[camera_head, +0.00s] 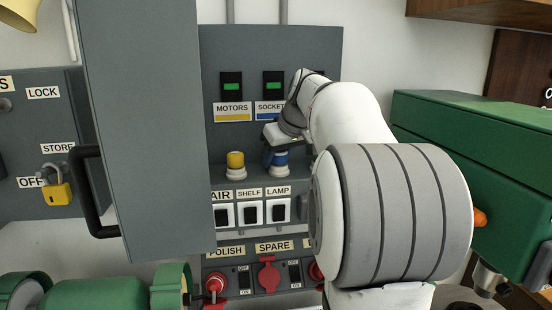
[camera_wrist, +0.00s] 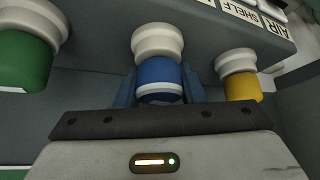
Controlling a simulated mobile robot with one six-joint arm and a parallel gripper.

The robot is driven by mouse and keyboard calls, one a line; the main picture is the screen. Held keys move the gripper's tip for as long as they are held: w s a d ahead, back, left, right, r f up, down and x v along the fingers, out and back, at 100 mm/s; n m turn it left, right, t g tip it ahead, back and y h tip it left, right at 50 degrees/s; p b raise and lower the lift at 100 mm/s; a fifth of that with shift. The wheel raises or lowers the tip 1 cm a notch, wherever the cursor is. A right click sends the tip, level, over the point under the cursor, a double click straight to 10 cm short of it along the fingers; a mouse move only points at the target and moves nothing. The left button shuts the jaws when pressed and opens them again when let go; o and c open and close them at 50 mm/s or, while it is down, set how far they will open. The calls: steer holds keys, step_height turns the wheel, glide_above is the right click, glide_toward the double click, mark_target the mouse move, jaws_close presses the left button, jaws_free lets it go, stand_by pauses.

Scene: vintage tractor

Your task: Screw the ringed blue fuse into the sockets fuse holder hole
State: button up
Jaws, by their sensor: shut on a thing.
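The blue fuse (camera_head: 278,157) stands upright under my gripper (camera_head: 276,146), in line with the white holder collar below the sockets label (camera_head: 270,107). In the wrist view the blue fuse (camera_wrist: 158,74) has a white ring near its gripper end. Its other end meets the white collar of the fuse holder (camera_wrist: 158,42) with no clear gap; how deep it sits is hidden. My gripper (camera_wrist: 158,88) is shut on the fuse, with a blue-grey finger on each side.
A yellow fuse (camera_head: 235,160) stands in the holder to the left; a green fuse (camera_wrist: 25,60) shows in the wrist view. Labelled switches (camera_head: 250,212) lie below. An open grey cabinet door (camera_head: 150,130) stands left, a green box (camera_head: 480,170) right.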

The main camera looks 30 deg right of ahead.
steer(key=shift+f, duration=0.1)
steer(key=shift+d+m+h, duration=0.1)
steer(key=shift+m+h, duration=0.3)
steer(key=shift+m, duration=0.5)
steer(key=shift+f+m+h, duration=0.1)
steer(key=shift+m+h, duration=0.4)
steer(key=shift+m, duration=0.3)
steer(key=shift+d+m+h, duration=0.15)
steer(key=shift+m+h, duration=0.35)
steer(key=shift+m, duration=0.4)
steer(key=shift+g, duration=0.3)
steer(key=shift+m, duration=0.4)
steer(key=shift+m+h, duration=0.4)
steer(key=shift+h, duration=0.1)
